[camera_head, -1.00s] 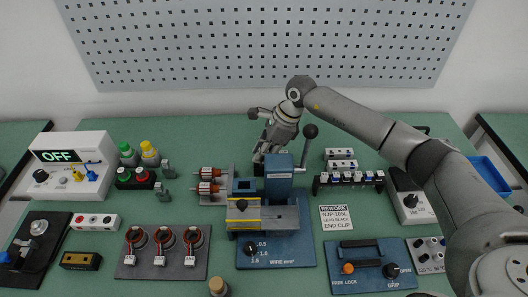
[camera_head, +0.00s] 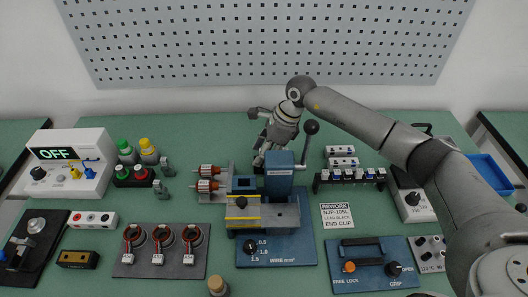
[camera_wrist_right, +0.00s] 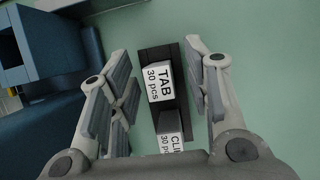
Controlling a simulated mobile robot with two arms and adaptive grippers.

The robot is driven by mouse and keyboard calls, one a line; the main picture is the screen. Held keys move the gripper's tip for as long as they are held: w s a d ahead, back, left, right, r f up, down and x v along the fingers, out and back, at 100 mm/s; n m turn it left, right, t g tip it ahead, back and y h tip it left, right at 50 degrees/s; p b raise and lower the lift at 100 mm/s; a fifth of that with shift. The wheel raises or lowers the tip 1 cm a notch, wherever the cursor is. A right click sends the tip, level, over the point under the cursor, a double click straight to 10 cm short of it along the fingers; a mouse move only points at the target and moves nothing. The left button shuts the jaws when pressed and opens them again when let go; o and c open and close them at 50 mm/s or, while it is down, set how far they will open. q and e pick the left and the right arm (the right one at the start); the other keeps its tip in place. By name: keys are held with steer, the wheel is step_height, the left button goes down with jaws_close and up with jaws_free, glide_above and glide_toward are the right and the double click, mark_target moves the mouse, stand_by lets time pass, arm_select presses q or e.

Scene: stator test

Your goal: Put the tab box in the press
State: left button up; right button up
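The tab box (camera_wrist_right: 159,83) is a small box with a white "TAB 30 pcs" face, in a dark holder (camera_wrist_right: 182,103) in the right wrist view. My right gripper (camera_wrist_right: 158,56) is open, its fingers on either side of the tab box with gaps between. In the head view my right gripper (camera_head: 262,155) is low behind the press, its fingertips partly hidden. The blue press (camera_head: 279,181) with its black-knobbed lever stands mid-table; a blue body, apparently the press (camera_wrist_right: 45,50), shows at left in the wrist view. The tab box is hidden in the head view. My left gripper is not in view.
A second box (camera_wrist_right: 172,142) marked "CLI..." sits beside the tab box in the holder. Red-and-silver rotors (camera_head: 207,178) lie left of the press. A rack of small connectors (camera_head: 349,177) stands to its right. Green tabletop is clear behind the press, left of my gripper.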

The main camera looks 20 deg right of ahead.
steer(key=v, duration=1.2)
